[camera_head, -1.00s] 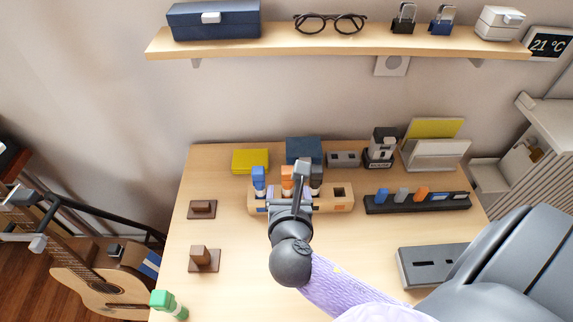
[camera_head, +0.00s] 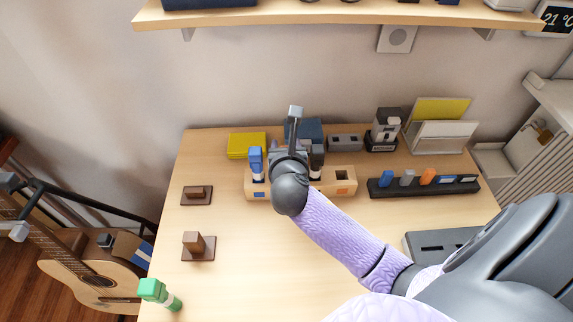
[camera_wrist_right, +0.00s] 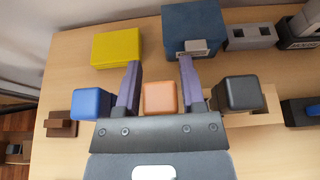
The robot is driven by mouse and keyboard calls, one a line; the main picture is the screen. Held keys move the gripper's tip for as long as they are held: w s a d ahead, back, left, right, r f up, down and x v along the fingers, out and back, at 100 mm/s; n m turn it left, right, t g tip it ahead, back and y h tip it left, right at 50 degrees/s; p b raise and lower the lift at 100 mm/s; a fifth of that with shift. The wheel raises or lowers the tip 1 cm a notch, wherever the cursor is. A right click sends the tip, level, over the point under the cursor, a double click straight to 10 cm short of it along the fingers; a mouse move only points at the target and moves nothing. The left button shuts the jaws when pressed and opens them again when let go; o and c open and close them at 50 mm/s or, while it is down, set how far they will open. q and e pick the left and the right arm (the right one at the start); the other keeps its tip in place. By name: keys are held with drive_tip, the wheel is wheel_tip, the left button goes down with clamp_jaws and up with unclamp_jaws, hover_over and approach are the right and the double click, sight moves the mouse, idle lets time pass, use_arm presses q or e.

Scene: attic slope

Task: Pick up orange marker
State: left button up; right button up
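The orange marker's square cap (camera_wrist_right: 160,97) shows in the right wrist view, between the two spread fingers of my right gripper (camera_wrist_right: 160,80), with a gap visible on each side. In the head view my right gripper (camera_head: 294,125) and wrist hide this marker. The marker stands in the light wooden holder (camera_head: 345,190), between a blue marker (camera_head: 256,163) and a dark grey marker (camera_head: 317,160). My right gripper is open. My left gripper (camera_head: 13,206) is at the far left edge, over the guitar, with its fingertips apart and nothing visible between them.
A black tray (camera_head: 425,190) with blue, grey and orange pieces lies to the right. Behind the holder are a yellow box (camera_head: 247,145), a blue box (camera_head: 312,128) and a grey block (camera_head: 345,142). The table's front middle is clear.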

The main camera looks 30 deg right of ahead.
use_arm(q)
drive_tip(key=shift+w+d, duration=0.15)
drive_tip(key=shift+w, duration=0.2)
use_arm(e)
clamp_jaws()
